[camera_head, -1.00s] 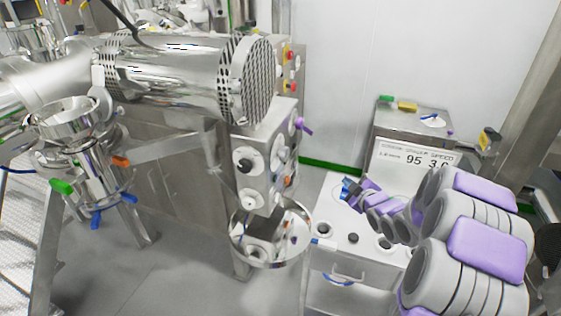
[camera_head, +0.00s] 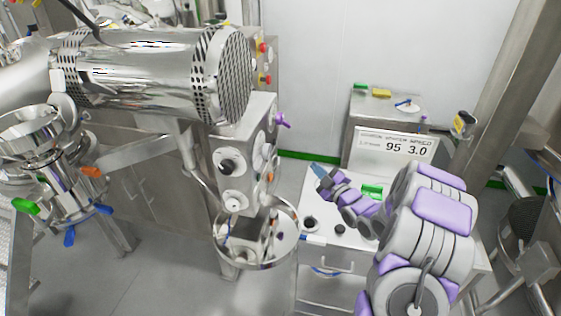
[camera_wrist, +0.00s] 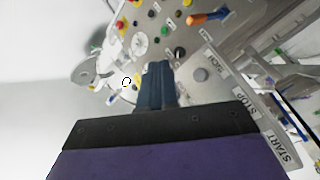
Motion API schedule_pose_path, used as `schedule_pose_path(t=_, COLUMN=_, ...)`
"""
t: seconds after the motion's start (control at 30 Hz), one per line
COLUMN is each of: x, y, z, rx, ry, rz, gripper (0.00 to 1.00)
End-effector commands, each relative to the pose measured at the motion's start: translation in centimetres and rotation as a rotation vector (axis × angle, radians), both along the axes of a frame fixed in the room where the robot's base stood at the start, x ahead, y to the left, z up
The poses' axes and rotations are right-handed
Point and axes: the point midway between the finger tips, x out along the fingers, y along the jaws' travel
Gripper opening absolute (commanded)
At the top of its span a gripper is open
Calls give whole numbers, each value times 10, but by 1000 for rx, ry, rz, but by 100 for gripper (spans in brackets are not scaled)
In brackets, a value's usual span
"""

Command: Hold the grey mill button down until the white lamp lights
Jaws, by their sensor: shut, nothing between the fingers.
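My gripper (camera_head: 318,170) shows in the head view with its blue fingertips shut and empty, above the white-topped cart and right of the steel control box (camera_head: 240,150). In the wrist view the dark blue fingers of my gripper (camera_wrist: 155,85) are together and point toward a panel of buttons. A grey round button (camera_wrist: 201,75) sits on that panel, right of the fingers and apart from them in the picture. I cannot tell for certain that it is the mill button. I cannot make out a lit white lamp.
A steel bowl (camera_head: 257,262) hangs below the control box. The cart (camera_head: 345,262) stands under my arm. An orange-handled part (camera_wrist: 208,17) sticks out from the panel in the wrist view. Grey floor is open at lower left.

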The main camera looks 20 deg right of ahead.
Motion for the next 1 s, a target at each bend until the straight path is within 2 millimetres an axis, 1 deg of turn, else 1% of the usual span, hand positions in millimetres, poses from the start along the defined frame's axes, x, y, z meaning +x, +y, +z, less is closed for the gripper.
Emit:
schedule_pose_path(t=0.2, x=14, y=22, z=0, rx=2, ry=1, rz=4, gripper=0)
schedule_pose_path(t=0.6, x=40, y=58, z=-1, rx=3, ry=-1, rz=3, gripper=0)
schedule_pose_path(t=0.8, x=46, y=67, z=0, rx=2, ry=-1, rz=2, gripper=0)
schedule_pose_path(t=1.0, x=46, y=67, z=0, rx=2, ry=0, rz=0, gripper=0)
